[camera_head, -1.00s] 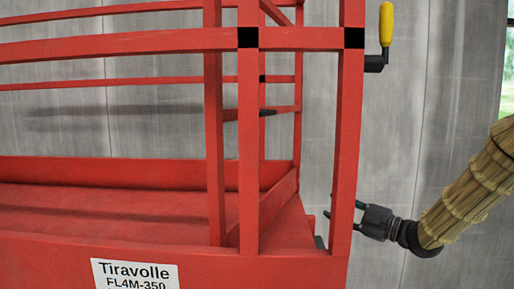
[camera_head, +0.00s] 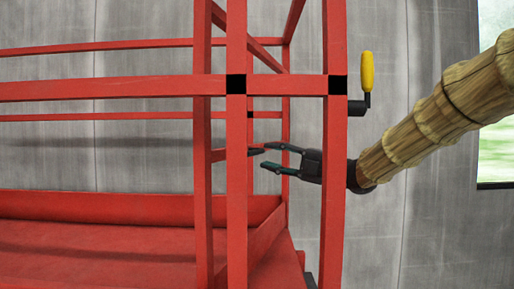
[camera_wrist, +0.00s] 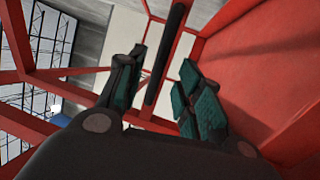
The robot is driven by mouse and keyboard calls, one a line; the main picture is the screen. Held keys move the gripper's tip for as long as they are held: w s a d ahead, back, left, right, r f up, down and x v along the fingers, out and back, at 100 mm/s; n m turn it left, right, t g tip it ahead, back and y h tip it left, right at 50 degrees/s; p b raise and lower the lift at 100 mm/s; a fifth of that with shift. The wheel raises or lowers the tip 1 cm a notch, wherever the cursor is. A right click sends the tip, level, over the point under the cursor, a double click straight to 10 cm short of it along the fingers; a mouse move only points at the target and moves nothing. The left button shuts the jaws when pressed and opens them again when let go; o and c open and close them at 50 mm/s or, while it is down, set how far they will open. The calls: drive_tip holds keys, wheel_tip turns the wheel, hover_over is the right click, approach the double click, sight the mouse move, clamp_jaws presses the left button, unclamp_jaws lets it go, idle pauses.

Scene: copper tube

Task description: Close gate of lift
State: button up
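The red lift (camera_head: 110,89) fills the left and middle of the head view, with an upright post (camera_head: 334,190) at the right of the opening. Inside the opening a short red bar (camera_head: 230,154) ends in a black piece (camera_head: 256,150); I cannot tell for sure which bars belong to the gate. My gripper (camera_head: 266,156) reaches behind the right post into the opening, fingers spread, close to the black end. In the wrist view a black bar (camera_wrist: 166,58) shows between the spread fingers of my gripper (camera_wrist: 163,62); contact is not clear.
A black crank with a yellow handle (camera_head: 367,71) sits on the right post, above my arm. Red rails and the red platform (camera_head: 100,252) lie to the left. A grey wall (camera_head: 405,40) stands behind, with a window (camera_head: 495,140) at the right.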

sight(258, 153)
drive_tip(key=shift+p+x, duration=1.05)
drive_tip(key=shift+x, duration=1.7)
clamp_jaws()
